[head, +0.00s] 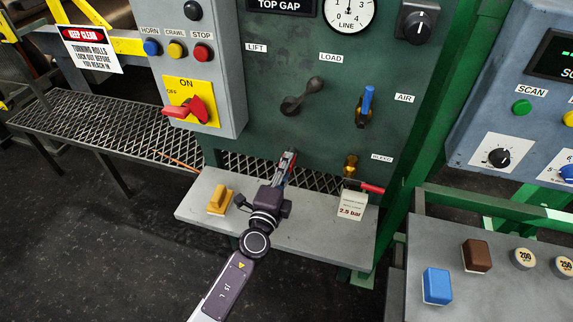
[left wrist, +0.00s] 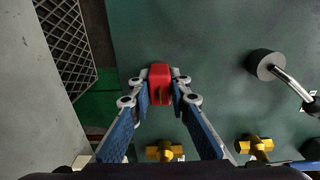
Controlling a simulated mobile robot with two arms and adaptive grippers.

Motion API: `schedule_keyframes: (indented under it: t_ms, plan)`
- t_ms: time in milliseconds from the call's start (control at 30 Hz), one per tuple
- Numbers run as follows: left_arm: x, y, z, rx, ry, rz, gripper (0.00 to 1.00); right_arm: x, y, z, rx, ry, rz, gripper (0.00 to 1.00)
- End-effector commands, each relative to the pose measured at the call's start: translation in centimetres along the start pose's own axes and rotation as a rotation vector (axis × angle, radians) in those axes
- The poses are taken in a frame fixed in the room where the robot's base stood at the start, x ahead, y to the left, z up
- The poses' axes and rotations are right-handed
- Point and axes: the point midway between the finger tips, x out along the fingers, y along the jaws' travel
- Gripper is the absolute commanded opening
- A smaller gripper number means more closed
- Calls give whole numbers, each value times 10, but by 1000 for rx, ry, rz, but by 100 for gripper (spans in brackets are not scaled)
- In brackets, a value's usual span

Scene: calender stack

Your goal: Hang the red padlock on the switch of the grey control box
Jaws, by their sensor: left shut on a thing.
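The grey control box (head: 196,55) hangs at the upper left in the head view. Its red switch (head: 190,108) sits on a yellow ON/OFF plate (head: 206,90), with the handle slanting down to the left. My left gripper (head: 287,163) is in front of the green panel, above the shelf and to the right of and below the switch. In the left wrist view my left gripper (left wrist: 160,92) is shut on the red padlock (left wrist: 160,72), held between the fingertips. The padlock is mostly hidden in the head view. My right gripper is out of view.
The green panel (head: 310,125) carries a dark LOAD lever (head: 302,97), a blue-handled AIR valve (head: 366,105) and a brass BLEED valve (head: 350,165). A grey shelf (head: 300,235) below holds a yellow block (head: 220,200) and a 2.5 bar label card (head: 352,206).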

Motion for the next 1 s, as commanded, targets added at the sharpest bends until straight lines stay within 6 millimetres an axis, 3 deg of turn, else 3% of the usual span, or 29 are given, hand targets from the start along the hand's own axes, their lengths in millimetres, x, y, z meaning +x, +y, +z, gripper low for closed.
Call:
schedule_keyframes:
  t_ms: [467, 1000]
  plan:
    - [-2, 0, 0, 0, 0, 0, 0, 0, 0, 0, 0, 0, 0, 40]
    - [-24, 0, 0, -1, -1, 0, 0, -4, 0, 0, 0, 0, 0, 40]
